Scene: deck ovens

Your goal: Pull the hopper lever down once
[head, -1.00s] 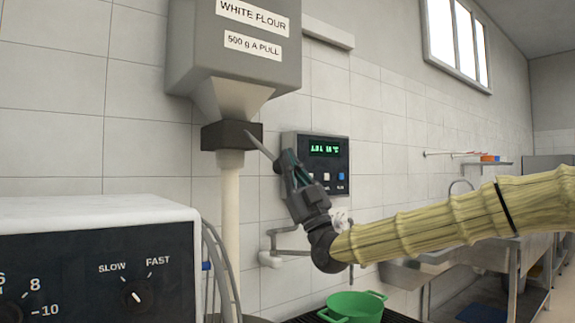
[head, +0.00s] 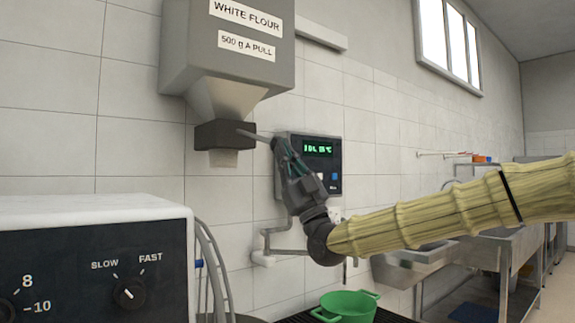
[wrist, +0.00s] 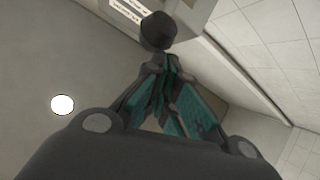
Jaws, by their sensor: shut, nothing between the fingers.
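The grey flour hopper (head: 235,70), labelled "WHITE FLOUR" and "500 g A PULL", hangs on the tiled wall. Its lever (head: 255,135) sticks out to the right from the dark block (head: 224,134) under the funnel, tilted slightly down. My gripper (head: 277,146) is at the lever's outer end. In the wrist view the lever's dark round knob (wrist: 158,30) shows just beyond my closed fingertips (wrist: 160,66). The fingers are shut with nothing between them. I cannot tell whether they touch the knob. No flour falls from the outlet (head: 223,157).
A control panel (head: 318,162) with a green display is on the wall close behind my gripper. A green pot (head: 346,306) stands below on a dark grate. A machine with a SLOW/FAST dial (head: 95,260) fills the lower left. Steel sinks (head: 420,263) stand at right.

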